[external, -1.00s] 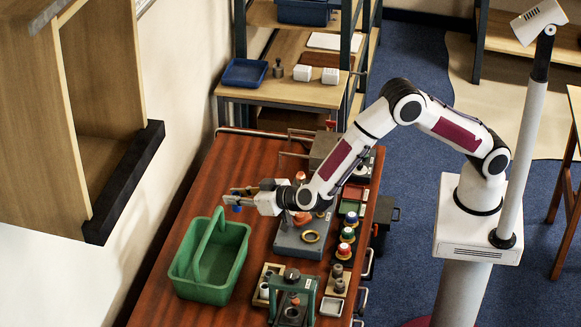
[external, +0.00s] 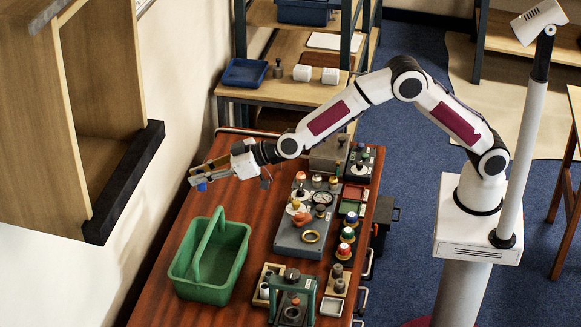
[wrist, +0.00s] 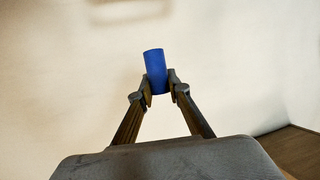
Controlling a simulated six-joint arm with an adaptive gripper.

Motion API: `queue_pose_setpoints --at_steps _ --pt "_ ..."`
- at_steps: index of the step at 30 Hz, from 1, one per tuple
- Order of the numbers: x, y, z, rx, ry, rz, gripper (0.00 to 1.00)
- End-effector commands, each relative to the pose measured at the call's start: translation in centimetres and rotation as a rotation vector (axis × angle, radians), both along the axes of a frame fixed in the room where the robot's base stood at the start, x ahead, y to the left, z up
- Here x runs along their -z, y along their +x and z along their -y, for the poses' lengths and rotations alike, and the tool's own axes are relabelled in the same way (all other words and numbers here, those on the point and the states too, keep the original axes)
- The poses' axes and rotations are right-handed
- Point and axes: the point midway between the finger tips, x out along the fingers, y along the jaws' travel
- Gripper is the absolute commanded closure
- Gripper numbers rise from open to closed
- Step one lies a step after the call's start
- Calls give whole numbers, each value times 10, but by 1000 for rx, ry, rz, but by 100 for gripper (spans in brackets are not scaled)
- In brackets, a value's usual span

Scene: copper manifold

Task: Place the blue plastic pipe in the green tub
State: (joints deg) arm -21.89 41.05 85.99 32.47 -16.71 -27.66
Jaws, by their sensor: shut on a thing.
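The blue plastic pipe (wrist: 155,70) is a short cylinder held between my fingertips in the wrist view, with its upper part sticking out past them. My gripper (wrist: 158,86) is shut on it. In the external view the pipe (external: 202,187) is a small blue spot at the end of my gripper (external: 197,179), raised above the far left part of the table. The green tub (external: 183,270) has a tall arched handle and stands on the table's left side. It looks empty. My gripper appears behind and above the tub in the picture, apart from it.
The wooden table (external: 245,190) is bare around the tub's right side and behind it. A grey manifold block (external: 290,240) with coloured fittings stands to the right. A green press frame (external: 292,293) stands at the front. A wooden cabinet (external: 85,120) hangs on the left wall.

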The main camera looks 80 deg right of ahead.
Motion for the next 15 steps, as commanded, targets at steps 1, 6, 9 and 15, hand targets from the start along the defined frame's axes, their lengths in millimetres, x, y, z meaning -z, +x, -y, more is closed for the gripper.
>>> queue_pose_setpoints --at_steps 1,6,9,15 --pt "-1 0 -1 -11 -1 1 96" --pt "-2 0 -7 -49 -1 0 96" --pt "-2 -1 -11 -69 -2 0 96" --pt "0 -4 -18 -109 -2 -1 96"
